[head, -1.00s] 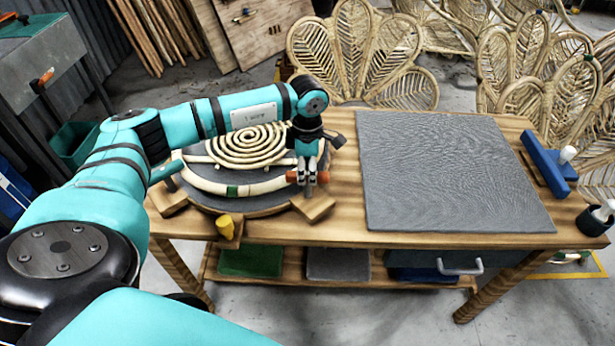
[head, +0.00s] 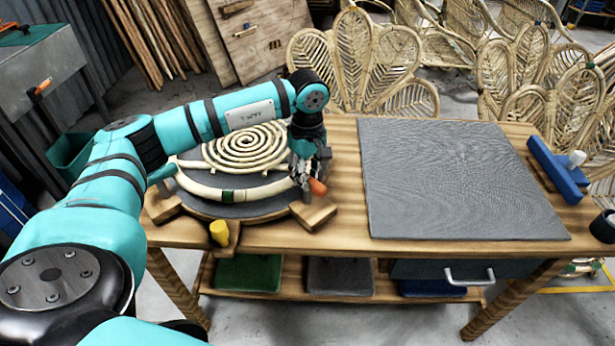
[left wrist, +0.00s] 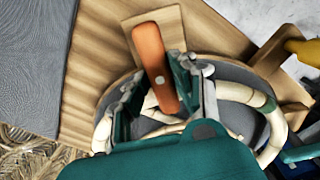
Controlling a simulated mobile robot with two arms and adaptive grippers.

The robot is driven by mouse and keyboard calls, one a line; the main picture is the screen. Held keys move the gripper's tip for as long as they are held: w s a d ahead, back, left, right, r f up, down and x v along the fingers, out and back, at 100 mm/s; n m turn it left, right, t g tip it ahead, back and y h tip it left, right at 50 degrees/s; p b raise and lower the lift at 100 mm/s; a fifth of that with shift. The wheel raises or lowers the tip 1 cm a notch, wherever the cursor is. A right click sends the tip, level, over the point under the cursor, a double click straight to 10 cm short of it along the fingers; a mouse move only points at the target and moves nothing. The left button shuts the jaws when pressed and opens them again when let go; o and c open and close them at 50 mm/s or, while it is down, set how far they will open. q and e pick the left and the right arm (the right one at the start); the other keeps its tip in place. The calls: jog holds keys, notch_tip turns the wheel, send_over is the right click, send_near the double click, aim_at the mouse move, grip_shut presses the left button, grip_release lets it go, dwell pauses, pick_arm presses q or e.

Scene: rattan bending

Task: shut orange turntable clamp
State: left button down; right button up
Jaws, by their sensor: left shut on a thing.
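The orange turntable clamp (head: 317,187) is at the front right edge of the round grey turntable (head: 240,208). Its orange lever slants out toward the front right from my left gripper (head: 304,181). In the left wrist view the orange lever (left wrist: 152,60) lies between the two fingers of my left gripper (left wrist: 160,88), which is shut on it. The lever's far end lies over a wooden block. The gripper hides part of the clamp in the head view. A pale rattan ring and coil (head: 250,148) lie on the turntable. My right gripper is not in view.
A yellow clamp (head: 219,233) stands at the turntable's front left. A grey mat (head: 455,180) covers the table's right part, with a blue tool (head: 560,170) beyond it. Woven chair backs (head: 365,65) stand behind the table.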

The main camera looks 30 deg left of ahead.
pick_arm(q)
jog(key=shift+r, duration=0.1)
dwell(0.3)
jog(key=c, duration=1.1)
grip_release()
notch_tip(320, 180, up, 12)
jog(key=shift+f, duration=0.1)
